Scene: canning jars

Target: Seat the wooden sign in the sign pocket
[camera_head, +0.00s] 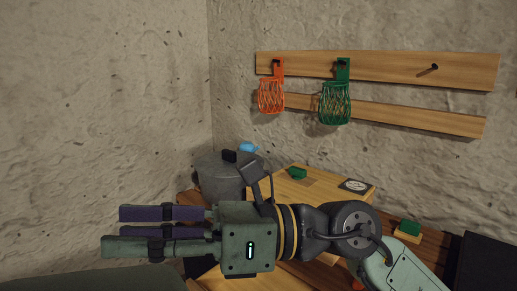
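My gripper (112,231) reaches toward the left of the picture, in front of the table. Its fingers lie roughly parallel with a gap between them, and I see nothing held there. I cannot make out the wooden sign or the sign pocket with certainty. My arm hides much of the table.
A grey lidded pot (219,180) stands in the corner, with a blue item (248,147) behind it. Green blocks lie on the board (298,173) and at right (409,227). An orange net basket (271,97) and green one (335,103) hang from the wall rail (395,70).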

